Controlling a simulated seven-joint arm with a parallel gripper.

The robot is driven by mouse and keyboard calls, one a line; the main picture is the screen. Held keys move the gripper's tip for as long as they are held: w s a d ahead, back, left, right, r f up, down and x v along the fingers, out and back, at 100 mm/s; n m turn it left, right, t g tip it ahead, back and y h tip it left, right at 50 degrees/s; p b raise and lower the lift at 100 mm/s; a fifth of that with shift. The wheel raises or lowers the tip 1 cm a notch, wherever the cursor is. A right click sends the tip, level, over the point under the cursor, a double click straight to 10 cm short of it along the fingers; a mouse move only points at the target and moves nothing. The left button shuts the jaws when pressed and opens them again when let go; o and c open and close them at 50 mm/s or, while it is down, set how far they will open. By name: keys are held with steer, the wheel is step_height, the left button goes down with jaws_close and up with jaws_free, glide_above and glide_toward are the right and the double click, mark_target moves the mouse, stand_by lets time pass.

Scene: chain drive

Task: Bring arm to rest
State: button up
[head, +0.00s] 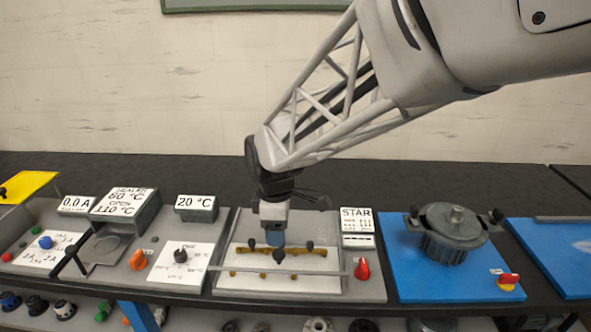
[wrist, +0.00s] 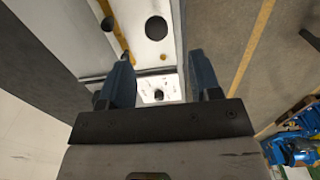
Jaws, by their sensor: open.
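My gripper (head: 275,240) hangs down over the middle grey station in the head view, at the end of my lattice arm. In the wrist view the two dark blue fingers of my gripper (wrist: 164,85) stand apart with nothing between them. Below it is the white panel (head: 245,258) of that station, with a brass-coloured bar (head: 310,265) and dark knobs on it. In the wrist view the white panel (wrist: 125,35) shows a round dark knob or hole (wrist: 156,28). I cannot tell how far above the panel the fingertips are.
A light rail (head: 225,269) crosses the station's front, beside a red knob (head: 362,268). A STAR sign (head: 356,220) stands at its right. Further right, a grey lidded pot (head: 454,235) stands on a blue board (head: 405,270).

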steer(key=shift+d, duration=0.1)
steer(key=shift+s+d+r, duration=0.1)
steer(key=shift+d+r, duration=0.05)
steer(key=shift+d, duration=0.15)
steer(key=s+d+r+m+t, duration=0.1)
steer(key=s+d+r+m, duration=0.2)
steer(key=s+d+m, duration=0.6)
steer(key=s+d+r+m+t, duration=0.1)
steer(key=s+d+r+m, duration=0.1)
steer(key=s+d+m, duration=0.7)
steer(key=d, duration=0.6)
steer(key=shift+s+d+r+t, duration=0.3)
steer(key=shift+s+r, duration=0.1)
steer(key=shift+c, duration=0.3)
stand_by(0.8)
